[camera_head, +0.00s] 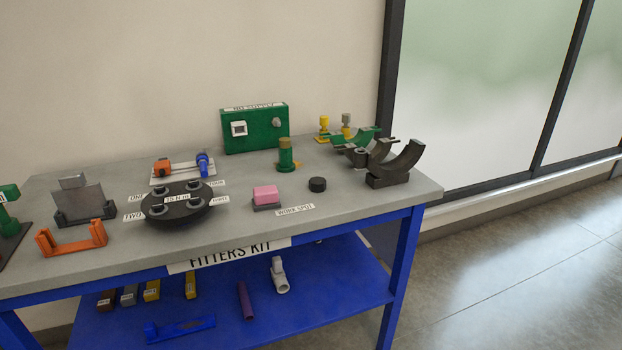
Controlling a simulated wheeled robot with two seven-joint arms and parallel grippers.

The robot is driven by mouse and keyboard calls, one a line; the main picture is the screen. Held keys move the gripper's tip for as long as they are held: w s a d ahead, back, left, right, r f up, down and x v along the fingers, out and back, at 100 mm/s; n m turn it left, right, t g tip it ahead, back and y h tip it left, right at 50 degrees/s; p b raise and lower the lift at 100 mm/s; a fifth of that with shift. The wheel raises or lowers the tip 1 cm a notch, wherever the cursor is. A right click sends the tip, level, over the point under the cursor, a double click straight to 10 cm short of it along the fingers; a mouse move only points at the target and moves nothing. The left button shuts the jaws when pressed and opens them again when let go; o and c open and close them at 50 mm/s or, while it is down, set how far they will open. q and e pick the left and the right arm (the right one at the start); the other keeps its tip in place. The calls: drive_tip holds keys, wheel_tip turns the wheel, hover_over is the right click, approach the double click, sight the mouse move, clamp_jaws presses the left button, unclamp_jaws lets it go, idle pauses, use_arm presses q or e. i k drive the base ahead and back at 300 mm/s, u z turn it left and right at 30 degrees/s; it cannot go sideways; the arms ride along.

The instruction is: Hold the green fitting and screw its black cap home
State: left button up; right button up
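The green fitting (285,156) stands upright on the grey tabletop, right of the middle of the table. Its top part is a brownish-gold colour. A yellowish piece shows at its base. The black cap (317,184) lies on the tabletop in front and to the right of the fitting, apart from it. The fitting's top shows no black cap on it. Neither my left nor my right gripper is in view.
A pink block (265,195) and a "work spot" label (295,209) lie near the cap. Behind stands a green box (255,129).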

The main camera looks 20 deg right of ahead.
sight(286, 165)
drive_tip(key=z, duration=0.05)
drive_tip(key=k, duration=0.5)
drive_tip(key=u, duration=0.55)
drive_tip(key=i, duration=1.35)
drive_tip(key=z, duration=0.65)
